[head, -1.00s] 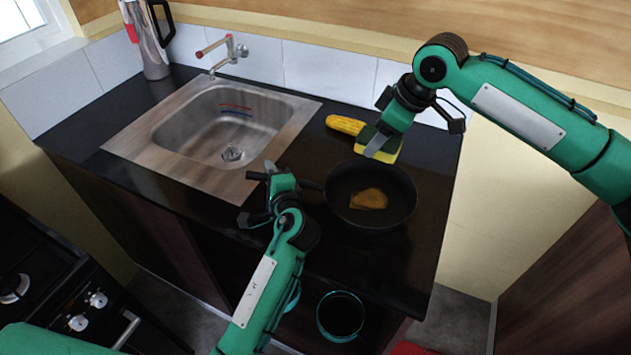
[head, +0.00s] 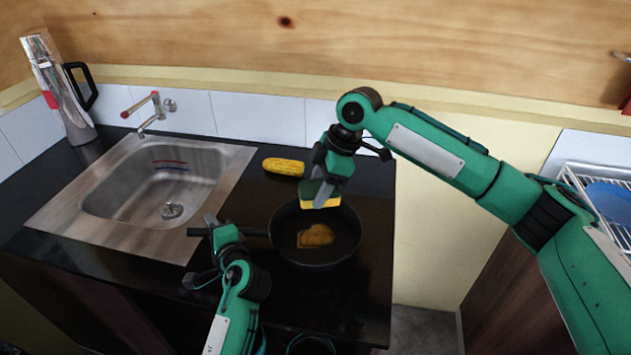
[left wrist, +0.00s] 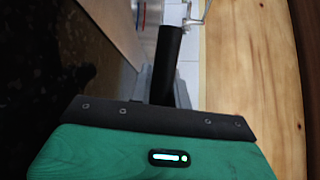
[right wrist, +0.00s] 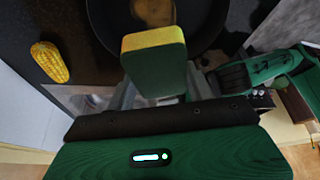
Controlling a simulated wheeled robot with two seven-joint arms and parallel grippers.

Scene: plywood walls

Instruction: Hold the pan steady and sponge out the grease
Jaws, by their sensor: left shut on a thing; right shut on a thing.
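The black pan (head: 348,258) stands on the dark counter right of the sink, with a brown-yellow grease patch (head: 315,236) on its floor. Its handle (head: 255,232) points left. My left gripper (head: 208,232) is shut on the handle; the handle's end also shows in the left wrist view (left wrist: 172,55). My right gripper (head: 325,187) is shut on the yellow and green sponge (head: 318,195), at the pan's far rim and above it. In the right wrist view the sponge (right wrist: 155,62) hides part of the pan and the grease (right wrist: 153,10) lies just beyond it.
A corn cob (head: 284,166) lies on the counter behind the pan. A steel sink (head: 150,190) with a tap (head: 152,112) is at left, and a metal flask (head: 62,95) stands in the back left corner. A rack with a blue dish (head: 610,200) is at far right.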

